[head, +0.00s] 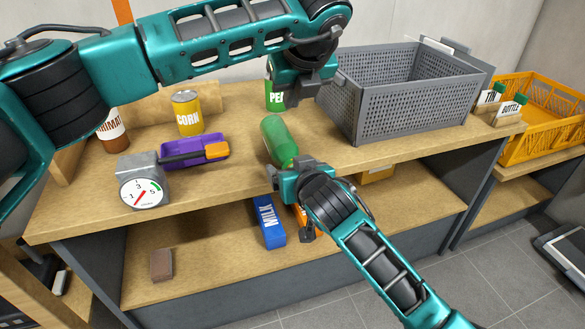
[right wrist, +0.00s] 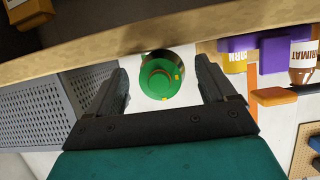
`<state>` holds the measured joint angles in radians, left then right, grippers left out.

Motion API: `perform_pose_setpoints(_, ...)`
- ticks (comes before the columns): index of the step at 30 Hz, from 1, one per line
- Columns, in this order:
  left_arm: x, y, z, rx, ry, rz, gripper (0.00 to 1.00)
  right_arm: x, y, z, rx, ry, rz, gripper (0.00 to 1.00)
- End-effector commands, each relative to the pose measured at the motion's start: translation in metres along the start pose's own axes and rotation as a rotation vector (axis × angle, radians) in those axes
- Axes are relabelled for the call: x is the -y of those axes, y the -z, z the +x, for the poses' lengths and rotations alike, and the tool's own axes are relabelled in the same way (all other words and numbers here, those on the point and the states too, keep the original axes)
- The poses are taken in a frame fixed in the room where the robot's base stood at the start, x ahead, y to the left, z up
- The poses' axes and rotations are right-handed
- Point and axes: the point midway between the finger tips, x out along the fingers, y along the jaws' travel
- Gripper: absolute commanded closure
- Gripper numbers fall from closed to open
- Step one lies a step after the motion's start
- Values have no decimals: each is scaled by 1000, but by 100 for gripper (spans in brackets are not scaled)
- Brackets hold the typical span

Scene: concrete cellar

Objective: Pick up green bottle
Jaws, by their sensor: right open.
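The green bottle (head: 279,139) is on the upper shelf of the wooden bench in the head view, near its front edge and tilted or lying; I cannot tell which. In the right wrist view a round green end (right wrist: 160,80), likely the bottle's, shows between the fingers. My right gripper (head: 288,166) is open at the bottle's near end; in the right wrist view (right wrist: 162,70) its fingers stand on either side with gaps. My left gripper (head: 303,90) is higher, beside a green can (head: 275,97) marked PE; its fingers are too unclear to judge.
A grey perforated crate (head: 400,95) stands right of the bottle. A purple tray (head: 190,151), a corn can (head: 187,113) and a gauge (head: 144,182) stand left. A blue milk carton (head: 268,222) is on the lower shelf. A yellow crate (head: 545,135) is far right.

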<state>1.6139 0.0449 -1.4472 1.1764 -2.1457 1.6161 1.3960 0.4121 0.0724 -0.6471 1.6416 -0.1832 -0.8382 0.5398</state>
Motion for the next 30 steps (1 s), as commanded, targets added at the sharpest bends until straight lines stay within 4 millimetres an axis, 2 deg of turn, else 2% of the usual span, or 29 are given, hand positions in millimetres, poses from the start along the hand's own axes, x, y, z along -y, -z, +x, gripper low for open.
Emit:
perform_pose_setpoints(13, 0, 0, 0, 0, 0, 0, 100, 0, 0, 7, 0, 0, 0, 16)
perform_pose_setpoints(30, 0, 0, 0, 0, 0, 0, 100, 0, 0, 7, 0, 0, 0, 70)
